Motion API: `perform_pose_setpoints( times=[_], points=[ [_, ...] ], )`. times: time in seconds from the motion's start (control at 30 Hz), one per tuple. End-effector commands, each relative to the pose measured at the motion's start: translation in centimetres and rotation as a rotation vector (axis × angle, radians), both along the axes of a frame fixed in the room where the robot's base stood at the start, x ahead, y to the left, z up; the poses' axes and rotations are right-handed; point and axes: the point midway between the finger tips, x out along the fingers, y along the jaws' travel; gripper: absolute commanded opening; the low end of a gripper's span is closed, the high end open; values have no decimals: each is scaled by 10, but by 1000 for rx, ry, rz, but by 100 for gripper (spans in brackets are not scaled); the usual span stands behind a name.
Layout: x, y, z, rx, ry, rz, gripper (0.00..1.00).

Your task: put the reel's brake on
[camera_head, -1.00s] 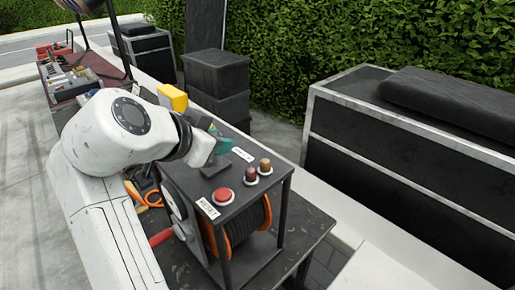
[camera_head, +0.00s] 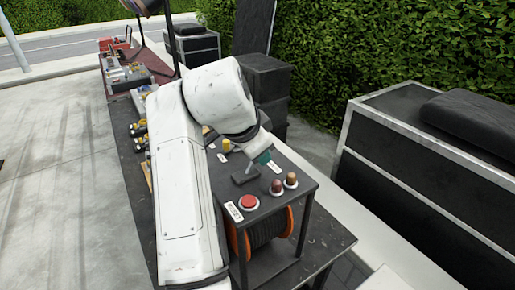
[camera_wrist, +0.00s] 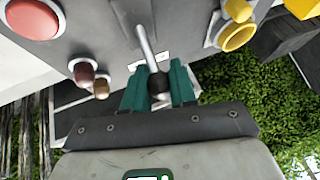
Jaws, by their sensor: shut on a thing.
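The cable reel (camera_head: 268,230), black cable between orange rims, sits in a dark frame under a grey top panel. A thin silver lever (camera_head: 249,169) rises from a black base on this panel, tilted. It also shows in the wrist view (camera_wrist: 146,42), ending in a black knob (camera_wrist: 158,82). My gripper (camera_head: 263,157) has teal fingers and is above the panel. In the wrist view my gripper (camera_wrist: 159,88) has its fingers on both sides of the knob, shut on it. The small panel labels are too small to read.
A red button (camera_head: 249,202) and two brownish knobs (camera_head: 277,186) are close to the lever. A yellow ring-shaped control (camera_wrist: 236,36) is also on the panel. Dark crates (camera_head: 262,78) stand behind; a large black case (camera_head: 430,160) stands right. My arm hides the reel's left side.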

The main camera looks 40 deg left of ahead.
Motion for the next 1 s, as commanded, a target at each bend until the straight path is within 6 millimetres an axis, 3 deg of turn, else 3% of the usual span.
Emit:
perform_pose_setpoints(
  times=[0.23, 0.27, 0.5, 0.8, 1.0],
  points=[
    [1, -1, -2, -1, 3, -1, 0],
    [1, -1, -2, -1, 3, -1, 29],
    [1, 0, -1, 0, 1, -1, 51],
    [-2, 0, 2, 1, 0, 0, 51],
    [-16, -2, 25, 5, -2, -1, 51]
  ],
)
